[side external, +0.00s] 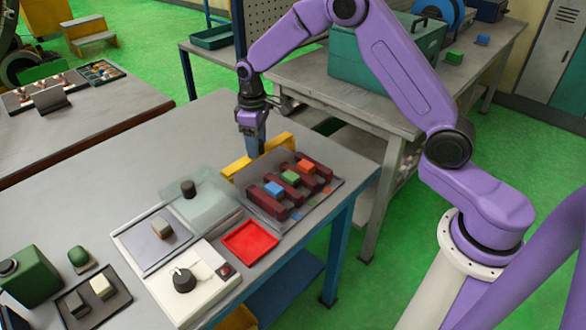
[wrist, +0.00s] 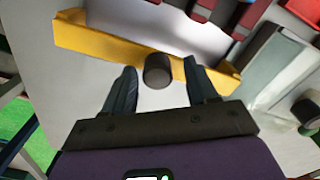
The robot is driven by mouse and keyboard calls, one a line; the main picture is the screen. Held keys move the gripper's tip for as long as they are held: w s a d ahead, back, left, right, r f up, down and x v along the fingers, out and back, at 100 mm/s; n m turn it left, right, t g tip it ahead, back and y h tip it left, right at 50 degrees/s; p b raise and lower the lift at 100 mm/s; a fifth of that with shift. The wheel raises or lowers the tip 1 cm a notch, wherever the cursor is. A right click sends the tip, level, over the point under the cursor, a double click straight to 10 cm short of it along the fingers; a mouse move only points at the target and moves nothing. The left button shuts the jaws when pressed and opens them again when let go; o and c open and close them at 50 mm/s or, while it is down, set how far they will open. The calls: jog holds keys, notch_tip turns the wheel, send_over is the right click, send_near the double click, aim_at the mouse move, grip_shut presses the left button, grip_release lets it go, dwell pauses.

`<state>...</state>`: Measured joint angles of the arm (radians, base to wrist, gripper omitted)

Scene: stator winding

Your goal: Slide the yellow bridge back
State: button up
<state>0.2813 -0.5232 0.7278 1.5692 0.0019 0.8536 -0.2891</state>
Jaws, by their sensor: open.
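The yellow bridge (side external: 235,168) is a long bar along the far-left edge of a dark slotted board (side external: 270,215). In the wrist view the bridge (wrist: 100,42) runs across the picture, with a dark round knob (wrist: 158,70) at its near side. My gripper (side external: 252,154) points down at the middle of the bridge. In the wrist view its two fingers (wrist: 158,75) are apart, one on each side of the knob. A gap shows between each finger and the knob. The gripper hides the bridge's middle and the knob in the side view.
Blue (side external: 274,188), green (side external: 291,177) and orange (side external: 306,166) blocks sit on the board's dark red bars. A glassy plate with a black knob (side external: 188,188), a red tray (side external: 250,241) and a white control panel (side external: 205,295) stand nearby. The tabletop behind the bridge is clear.

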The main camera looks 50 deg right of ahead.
jog(key=shift+w+d+r, duration=0.1)
jog(key=shift+r, duration=1.15)
jog(key=shift+w+d+r, duration=0.1)
jog(key=shift+r, duration=1.3)
jog(key=shift+a, duration=0.1)
jog(key=shift+s+a+r, duration=0.15)
jog(key=shift+s, duration=0.15)
jog(key=s+a+r+n, duration=0.2)
jog(key=s+a+r, duration=0.1)
jog(key=s, duration=0.6)
jog(key=s+a+r+n, duration=0.1)
jog(key=s+a+r, duration=0.15)
jog(key=s, duration=0.65)
jog(key=s+d+n, duration=0.1)
jog(key=s+d, duration=0.2)
jog(key=s, duration=0.7)
jog(key=s+d+n, duration=0.2)
jog(key=s+d, duration=0.2)
jog(key=s, duration=0.6)
jog(key=shift+f+n, duration=0.15)
jog(key=shift+n, duration=0.15)
